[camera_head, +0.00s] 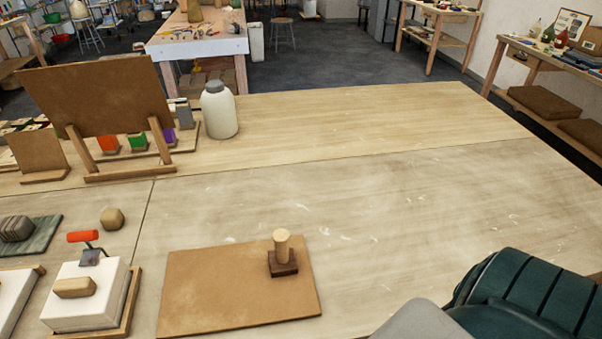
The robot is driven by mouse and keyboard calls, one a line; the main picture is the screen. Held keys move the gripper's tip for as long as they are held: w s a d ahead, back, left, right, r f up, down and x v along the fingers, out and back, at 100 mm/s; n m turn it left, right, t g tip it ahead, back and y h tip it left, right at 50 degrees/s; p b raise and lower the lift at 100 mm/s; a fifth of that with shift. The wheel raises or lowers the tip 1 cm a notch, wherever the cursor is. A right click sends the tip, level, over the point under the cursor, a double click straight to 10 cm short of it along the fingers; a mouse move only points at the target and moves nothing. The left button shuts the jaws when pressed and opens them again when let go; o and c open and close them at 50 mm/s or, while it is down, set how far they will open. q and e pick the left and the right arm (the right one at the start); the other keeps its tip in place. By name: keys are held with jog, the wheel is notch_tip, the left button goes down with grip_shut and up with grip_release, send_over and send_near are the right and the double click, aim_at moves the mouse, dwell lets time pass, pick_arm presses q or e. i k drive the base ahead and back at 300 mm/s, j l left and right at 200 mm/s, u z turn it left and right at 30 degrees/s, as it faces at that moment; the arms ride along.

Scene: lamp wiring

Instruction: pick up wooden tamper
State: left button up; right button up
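The wooden tamper (282,254) stands upright on a flat brown board (215,292) near the front middle of the table. It has a pale round handle on a dark square wooden base. It sits toward the board's right side, and nothing is touching it. Neither my left nor my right gripper shows in the head view.
A white block (90,310) with a tan piece and a red-handled trowel (85,240) is at left. A rounded tan lump (112,218) lies behind it. A large brown panel on a stand (100,95) and a white jar (219,112) stand farther back.

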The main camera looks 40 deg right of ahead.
aim_at(283, 261)
jog(key=l+z, duration=0.1)
jog(key=z, duration=0.35)
jog(key=l+z, duration=0.1)
jog(key=z, duration=0.35)
jog(key=i+j, duration=0.05)
